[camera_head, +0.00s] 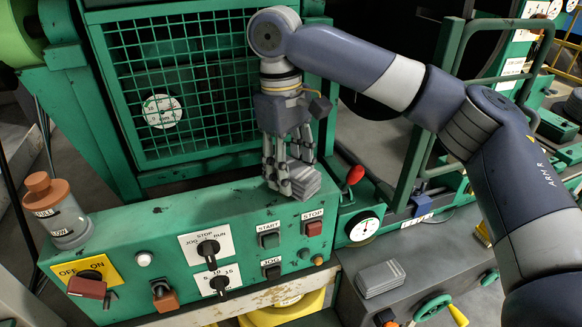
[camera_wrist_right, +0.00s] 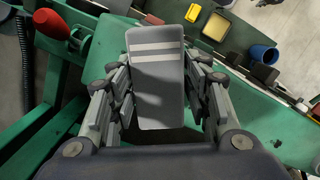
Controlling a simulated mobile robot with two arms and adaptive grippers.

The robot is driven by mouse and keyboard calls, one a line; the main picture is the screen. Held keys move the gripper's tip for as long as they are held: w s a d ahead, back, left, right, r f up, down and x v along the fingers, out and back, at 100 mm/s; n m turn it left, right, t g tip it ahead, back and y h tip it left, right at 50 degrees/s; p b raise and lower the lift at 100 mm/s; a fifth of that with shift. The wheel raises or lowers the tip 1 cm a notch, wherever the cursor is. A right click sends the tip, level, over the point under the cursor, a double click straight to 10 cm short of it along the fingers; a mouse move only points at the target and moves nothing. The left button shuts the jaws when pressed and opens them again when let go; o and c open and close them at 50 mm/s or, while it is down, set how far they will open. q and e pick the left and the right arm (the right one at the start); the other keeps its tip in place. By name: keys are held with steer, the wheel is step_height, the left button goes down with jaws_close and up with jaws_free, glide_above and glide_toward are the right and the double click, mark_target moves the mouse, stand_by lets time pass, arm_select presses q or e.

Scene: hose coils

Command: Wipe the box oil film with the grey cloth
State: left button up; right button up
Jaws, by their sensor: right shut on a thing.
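My right gripper (camera_head: 284,183) points down over the right part of the top of the green control box (camera_head: 190,216). It is shut on the grey cloth (camera_head: 305,184), a folded pad at the box top; I cannot tell whether it touches the surface. In the right wrist view the cloth (camera_wrist_right: 157,98) sits between the two fingers and shows pale stripes across it. The box top has small dark spots; I cannot make out a clear oil film edge, and the gripper and cloth hide part of the top. My left gripper is not in view.
A jar with a brown lid (camera_head: 60,212) stands on the box's left end. A green mesh guard (camera_head: 180,82) rises behind the box. A red-knobbed lever (camera_head: 355,175) and a gauge (camera_head: 364,227) are to the right. A grey folded stack (camera_head: 381,278) lies on the lower grey surface.

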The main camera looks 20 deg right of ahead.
mark_target(312, 172)
steer(key=shift+a, duration=2.15)
steer(key=shift+s+d, duration=0.1)
steer(key=shift+d, duration=0.05)
steer(key=shift+f, duration=0.85)
steer(key=shift+d, duration=2.1)
steer(key=shift+d, duration=2.05)
